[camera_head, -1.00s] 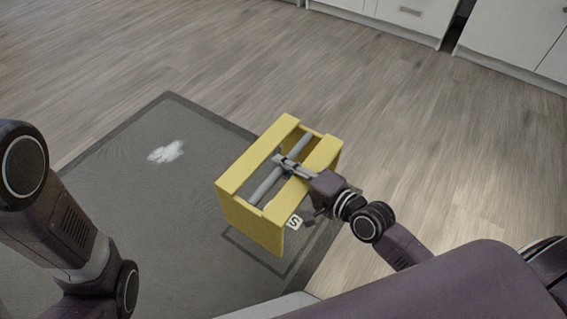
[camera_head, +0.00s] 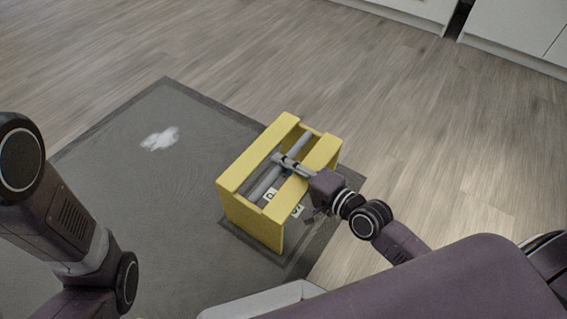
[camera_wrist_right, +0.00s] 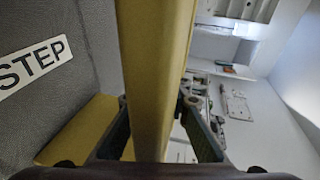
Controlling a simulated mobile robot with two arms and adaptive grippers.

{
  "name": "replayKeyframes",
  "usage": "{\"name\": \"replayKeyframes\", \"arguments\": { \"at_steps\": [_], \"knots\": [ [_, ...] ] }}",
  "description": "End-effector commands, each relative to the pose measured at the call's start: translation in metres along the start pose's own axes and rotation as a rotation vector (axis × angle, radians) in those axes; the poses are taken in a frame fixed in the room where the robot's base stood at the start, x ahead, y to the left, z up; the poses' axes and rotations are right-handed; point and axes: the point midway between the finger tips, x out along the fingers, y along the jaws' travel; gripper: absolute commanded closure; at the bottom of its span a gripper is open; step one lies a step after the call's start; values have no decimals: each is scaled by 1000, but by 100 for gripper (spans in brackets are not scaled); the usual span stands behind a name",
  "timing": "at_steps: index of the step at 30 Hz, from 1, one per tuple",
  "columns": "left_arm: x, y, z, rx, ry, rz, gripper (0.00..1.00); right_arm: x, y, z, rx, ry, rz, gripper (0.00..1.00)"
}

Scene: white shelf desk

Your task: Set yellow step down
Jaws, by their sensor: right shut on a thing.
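The yellow step (camera_head: 247,218) is in the middle of the head view, upright, with two yellow top slats and a grey bar between them. My right gripper (camera_head: 284,161) is shut on the slat nearer my right arm; in the right wrist view that yellow slat (camera_wrist_right: 156,60) runs between the fingers. A white label on the mat, reading "STEP" (camera_wrist_right: 35,67) in the right wrist view, shows partly behind the step in the head view. I cannot tell whether the step's feet touch the mat. My left arm shows at the left; its gripper is out of view.
A dark grey mat (camera_head: 150,190) with a darker border lies on the wood floor (camera_head: 430,130). A white smudge-like patch (camera_head: 160,138) is on the mat. White cabinets (camera_head: 520,30) stand at the top right. The floor right of the step is clear.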

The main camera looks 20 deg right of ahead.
Motion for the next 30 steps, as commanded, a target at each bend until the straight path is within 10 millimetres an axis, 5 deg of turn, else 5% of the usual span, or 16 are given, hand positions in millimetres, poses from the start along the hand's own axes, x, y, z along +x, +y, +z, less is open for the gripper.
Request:
{"name": "replayKeyframes", "arguments": {
  "at_steps": [3,4,9,20,30],
  "knots": [
    [1,0,0,0,0,0,71,0,-5,-1,-3,3,-10,100],
    [1,0,0,0,0,0,71,0,1,0,-2,0,3,82],
    [1,0,1,0,-1,0,71,0,1,0,-2,0,3,66],
    [4,-1,2,1,-1,0,71,-6,0,0,-2,0,4,66],
    [31,-7,12,1,-2,0,71,-66,-2,0,-4,-3,10,66]
  ]
}}
